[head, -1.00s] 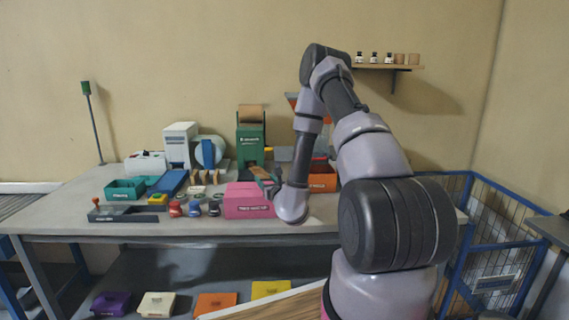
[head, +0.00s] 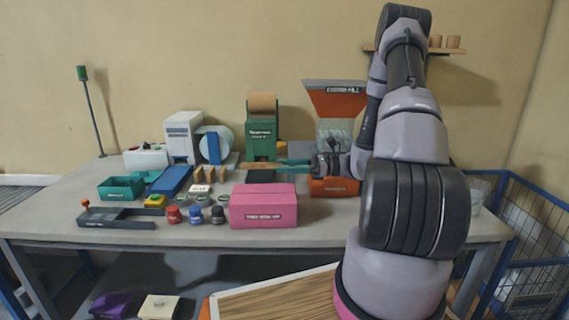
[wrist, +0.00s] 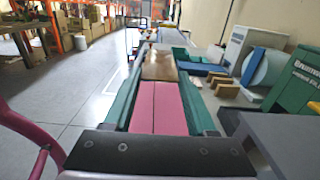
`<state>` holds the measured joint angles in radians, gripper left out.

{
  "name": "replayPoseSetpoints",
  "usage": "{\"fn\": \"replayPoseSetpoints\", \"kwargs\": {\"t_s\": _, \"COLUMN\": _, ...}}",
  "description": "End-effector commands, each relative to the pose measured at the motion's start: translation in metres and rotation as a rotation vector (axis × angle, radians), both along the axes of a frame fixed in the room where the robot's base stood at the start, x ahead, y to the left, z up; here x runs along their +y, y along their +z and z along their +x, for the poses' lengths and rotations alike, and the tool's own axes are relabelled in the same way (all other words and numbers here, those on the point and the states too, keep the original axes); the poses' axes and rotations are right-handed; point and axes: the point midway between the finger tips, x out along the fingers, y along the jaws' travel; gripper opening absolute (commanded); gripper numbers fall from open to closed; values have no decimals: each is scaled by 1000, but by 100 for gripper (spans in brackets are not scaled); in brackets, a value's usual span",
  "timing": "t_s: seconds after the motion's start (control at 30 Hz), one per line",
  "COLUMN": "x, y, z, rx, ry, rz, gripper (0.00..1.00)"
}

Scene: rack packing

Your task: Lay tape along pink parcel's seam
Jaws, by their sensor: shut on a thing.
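The pink parcel (head: 263,207) sits closed near the front edge of the workbench, with a label on its front. My gripper (head: 250,165) points left above and behind the parcel in the head view. Its teal fingers are shut on a brown strip of tape (wrist: 160,63), held flat between the fingertips. In the wrist view the parcel's pink top (wrist: 158,105) shows below, between the fingers, with a dark seam running lengthwise. The tape appears apart from the parcel. The green tape dispenser (head: 262,135) with its brown roll stands behind.
Several round stamps or jars (head: 195,214) stand left of the parcel, beside a dark tray (head: 120,218). A teal bin (head: 121,188) and a white printer (head: 184,137) are farther left. An orange-topped hopper (head: 335,98) is behind my gripper. Bare bench lies in front.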

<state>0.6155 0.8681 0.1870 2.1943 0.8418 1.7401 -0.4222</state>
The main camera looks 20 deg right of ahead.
Motion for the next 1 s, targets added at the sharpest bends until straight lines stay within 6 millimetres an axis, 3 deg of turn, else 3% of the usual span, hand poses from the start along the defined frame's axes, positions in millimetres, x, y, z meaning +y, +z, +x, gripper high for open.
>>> {"fn": "replayPoseSetpoints", "kwargs": {"t_s": 0.6, "x": -2, "y": -43, "z": -6, "rx": 2, "ry": 25, "rz": 2, "gripper": 7}}
{"fn": "replayPoseSetpoints", "kwargs": {"t_s": 1.0, "x": -2, "y": -46, "z": -6, "rx": 0, "ry": 24, "rz": 1, "gripper": 7}}
